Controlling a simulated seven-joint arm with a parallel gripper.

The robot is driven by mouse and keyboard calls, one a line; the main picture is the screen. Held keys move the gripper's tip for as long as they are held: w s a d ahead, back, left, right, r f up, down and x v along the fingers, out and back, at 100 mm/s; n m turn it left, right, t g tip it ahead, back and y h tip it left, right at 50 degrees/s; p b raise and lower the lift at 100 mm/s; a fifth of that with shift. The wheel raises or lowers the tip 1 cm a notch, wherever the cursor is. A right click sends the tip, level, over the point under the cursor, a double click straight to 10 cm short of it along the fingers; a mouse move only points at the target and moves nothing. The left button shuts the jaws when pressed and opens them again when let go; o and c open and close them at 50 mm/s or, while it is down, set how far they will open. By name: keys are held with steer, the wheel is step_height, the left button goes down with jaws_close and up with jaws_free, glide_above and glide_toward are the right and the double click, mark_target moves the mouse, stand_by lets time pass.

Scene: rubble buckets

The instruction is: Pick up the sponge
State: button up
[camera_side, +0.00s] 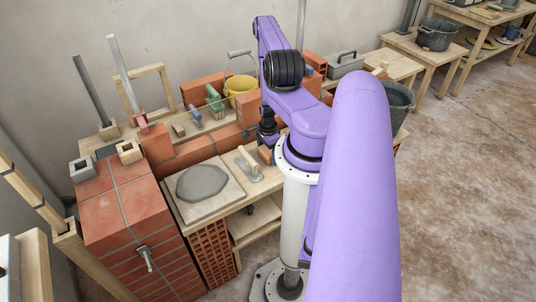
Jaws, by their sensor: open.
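I cannot pick out the sponge for certain in the side view. A small tan block (179,130) lies on the back bench beside a blue-handled tool (196,116), but it is too small to tell whether it is sponge or wood. My gripper (267,142) is a small dark shape below my purple arm, low over the back right of the front bench. It is open. Its fingertips are partly hidden and show little detail. The tan block is well to the left of it.
A wooden-handled float (248,164) lies beside a board with grey mortar (202,182). A low brick wall (200,148) runs behind them. A yellow bucket (241,90) and a green bottle (214,102) stand on the back bench. A dark bucket (398,104) is at right.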

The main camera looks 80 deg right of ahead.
mark_target(268, 150)
steer(key=c, duration=0.8)
steer(key=shift+o, duration=0.2)
steer(key=shift+r, duration=0.15)
steer(key=shift+r, duration=4.9)
steer(key=o, duration=0.5)
steer(key=shift+c, duration=0.2)
steer(key=c, duration=0.5)
steer(key=shift+o, duration=0.2)
